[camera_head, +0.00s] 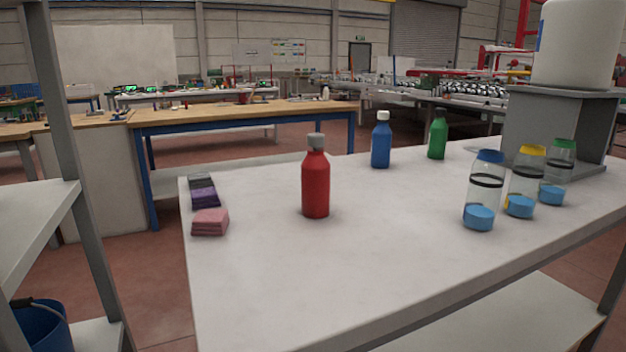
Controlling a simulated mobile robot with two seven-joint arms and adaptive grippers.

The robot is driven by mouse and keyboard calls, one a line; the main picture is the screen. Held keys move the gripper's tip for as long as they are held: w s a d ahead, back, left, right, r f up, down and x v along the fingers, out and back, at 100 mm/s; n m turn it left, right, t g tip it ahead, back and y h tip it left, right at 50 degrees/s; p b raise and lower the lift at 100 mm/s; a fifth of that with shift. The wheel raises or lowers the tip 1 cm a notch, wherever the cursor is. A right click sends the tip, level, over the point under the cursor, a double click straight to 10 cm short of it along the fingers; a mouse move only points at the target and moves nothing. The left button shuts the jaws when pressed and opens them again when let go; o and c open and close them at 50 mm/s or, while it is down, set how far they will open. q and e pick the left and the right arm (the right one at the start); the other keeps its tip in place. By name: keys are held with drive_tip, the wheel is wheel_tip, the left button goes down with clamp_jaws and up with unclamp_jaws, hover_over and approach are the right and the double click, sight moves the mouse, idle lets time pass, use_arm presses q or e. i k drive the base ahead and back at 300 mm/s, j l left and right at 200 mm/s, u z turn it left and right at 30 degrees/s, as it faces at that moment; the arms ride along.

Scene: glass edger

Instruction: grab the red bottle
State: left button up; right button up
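The red bottle (315,185) stands upright on the white table (270,270), left of the table's middle. It has a grey cap and nothing touches it. Neither of my grippers shows in the head view.
A blue bottle (381,145) and a green bottle (437,138) stand behind right. Clear bottles with blue (485,190), yellow (526,183) and green (559,175) caps stand right. Folded pink cloths (210,222) lie left. A grey shelf post (75,160) rises at left. The table front is clear.

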sight(315, 170)
drive_tip(key=i+l+u, duration=0.2)
drive_tip(key=l, duration=0.2)
drive_tip(key=i+l+u, duration=0.2)
drive_tip(key=l, duration=0.2)
drive_tip(key=k+j+u, duration=0.35)
drive_tip(key=i+l+z, duration=0.35)
drive_tip(key=k, duration=0.1)
